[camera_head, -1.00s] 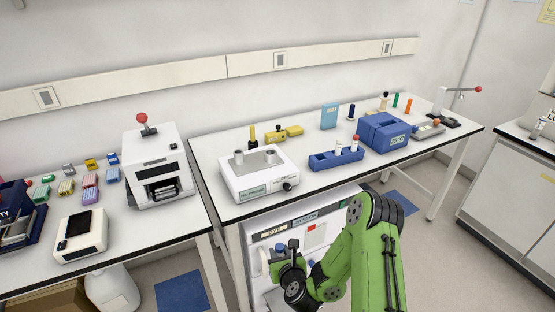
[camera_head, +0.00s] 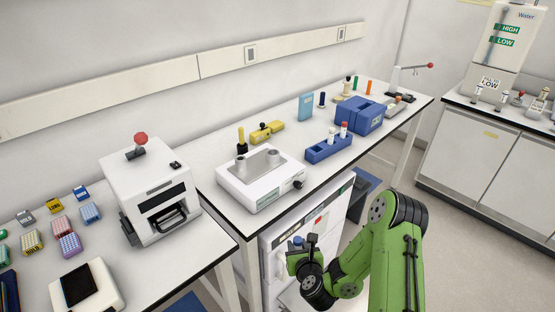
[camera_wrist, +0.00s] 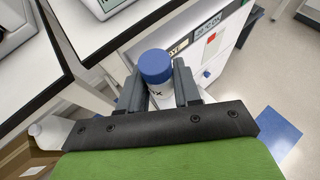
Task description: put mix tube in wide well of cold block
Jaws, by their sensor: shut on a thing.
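My gripper (camera_wrist: 158,88) is shut on the mix tube (camera_wrist: 157,68), a white tube with a blue cap and a partly hidden label ending in "X". The fingers grip it from both sides. In the head view the tube's blue cap (camera_head: 298,241) shows at my gripper (camera_head: 305,262), low in front of the bench. A white block device (camera_head: 262,182) with a grey metal top and two round raised wells (camera_head: 272,156) stands on the bench, up and left of my gripper; I take it as the cold block. Its label is too small to read.
A blue rack (camera_head: 318,154) with white tubes and a blue box (camera_head: 358,115) stand right of the block. Yellow items (camera_head: 265,131) lie behind it. A white machine (camera_head: 150,205) stands on the left bench. A white cabinet (camera_head: 330,222) sits under the bench edge.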

